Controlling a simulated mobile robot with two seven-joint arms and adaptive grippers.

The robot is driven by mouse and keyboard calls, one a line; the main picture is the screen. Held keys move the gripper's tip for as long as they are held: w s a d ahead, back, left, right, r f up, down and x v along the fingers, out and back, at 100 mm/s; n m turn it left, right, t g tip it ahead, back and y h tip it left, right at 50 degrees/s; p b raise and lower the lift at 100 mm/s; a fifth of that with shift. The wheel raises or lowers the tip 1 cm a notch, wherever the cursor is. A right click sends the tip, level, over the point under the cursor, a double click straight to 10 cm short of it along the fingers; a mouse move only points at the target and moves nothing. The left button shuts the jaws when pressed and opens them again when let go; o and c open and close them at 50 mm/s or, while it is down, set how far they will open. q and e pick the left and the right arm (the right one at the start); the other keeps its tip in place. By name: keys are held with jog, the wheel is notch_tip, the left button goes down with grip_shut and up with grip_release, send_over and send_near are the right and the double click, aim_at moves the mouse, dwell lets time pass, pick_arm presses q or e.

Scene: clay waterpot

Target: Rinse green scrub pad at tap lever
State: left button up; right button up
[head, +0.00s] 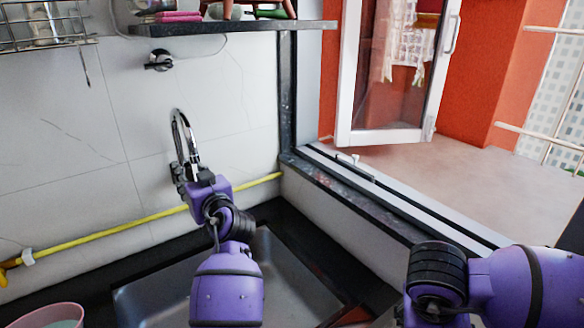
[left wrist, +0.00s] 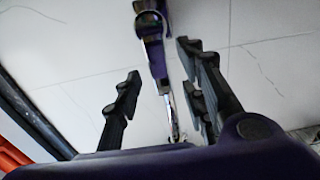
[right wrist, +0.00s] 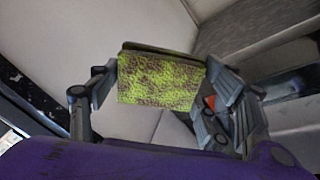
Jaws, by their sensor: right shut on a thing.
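The green scrub pad (right wrist: 160,82) shows in the right wrist view as a speckled yellow-green block with a dark back. My right gripper (right wrist: 162,70) is shut on it, one finger at each end. The pad and right gripper tips are out of sight in the head view. The chrome tap (head: 190,140) rises in an arch by the tiled wall. My left gripper (head: 182,172) is beside its lower part. In the left wrist view its fingers (left wrist: 160,68) stand apart with the shiny tap (left wrist: 162,85) showing between them. The tap lever cannot be made out.
The steel sink (head: 285,285) lies below the left arm. A yellow hose (head: 150,217) runs along the wall. A pink bowl (head: 50,315) stands at lower left. A dark shelf (head: 235,28) is above, and an open window (head: 395,75) is at right.

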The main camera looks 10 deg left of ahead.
pick_arm(q)
jog(key=shift+x, duration=1.35)
jog(key=shift+c, duration=0.5)
grip_shut()
